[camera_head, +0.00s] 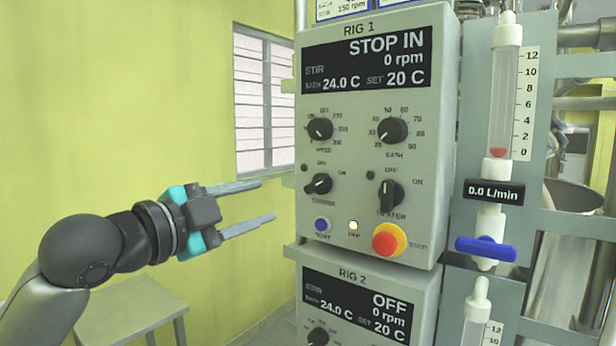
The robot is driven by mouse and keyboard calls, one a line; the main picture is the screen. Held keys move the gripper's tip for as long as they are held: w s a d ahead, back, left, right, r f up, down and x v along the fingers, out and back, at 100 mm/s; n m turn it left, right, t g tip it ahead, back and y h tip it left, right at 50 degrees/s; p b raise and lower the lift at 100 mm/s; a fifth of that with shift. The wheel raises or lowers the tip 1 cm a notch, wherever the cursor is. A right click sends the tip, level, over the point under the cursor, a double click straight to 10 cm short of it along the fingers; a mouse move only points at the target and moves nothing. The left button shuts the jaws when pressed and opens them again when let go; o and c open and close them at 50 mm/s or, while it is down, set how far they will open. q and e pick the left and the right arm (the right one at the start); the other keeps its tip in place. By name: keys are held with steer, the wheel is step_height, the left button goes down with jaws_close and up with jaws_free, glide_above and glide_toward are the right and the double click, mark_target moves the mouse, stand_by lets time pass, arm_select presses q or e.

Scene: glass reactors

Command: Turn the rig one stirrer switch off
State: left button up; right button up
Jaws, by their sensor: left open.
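The rig one control box (440,130) has a display (367,60) reading "STOP IN", 0 rpm, bath 24.0 C and set 20 C. The stirrer switch (318,184) is a black rotary knob at the lower left of its panel, with its pointer tilted. Its small labels are too blurred to read fully. The heater switch (391,195) is to its right. My left gripper (268,201) is open and empty, just left of the panel, with its fingers pointing right toward the stirrer switch and apart from it. My right gripper is not in view.
Below the stirrer switch are a blue button (322,225), a lit lamp (353,226) and a red stop button (389,239) on yellow. The rig two box (425,300) sits underneath. A flowmeter (505,90) with a blue valve (486,249) stands right. Open room lies left.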

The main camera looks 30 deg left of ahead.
mark_target(313, 187)
arm_select(q)
steer(key=shift+w+d+p, duration=0.2)
steer(key=shift+w+p, duration=0.35)
steer(key=shift+w, duration=1.65)
steer(key=shift+w+d+p, duration=0.15)
steer(key=shift+w+p, duration=0.35)
steer(key=shift+w, duration=1.75)
steer(key=shift+w+d+p, duration=0.2)
steer(key=shift+w+p, duration=0.35)
steer(key=shift+w, duration=1.65)
jaws_close()
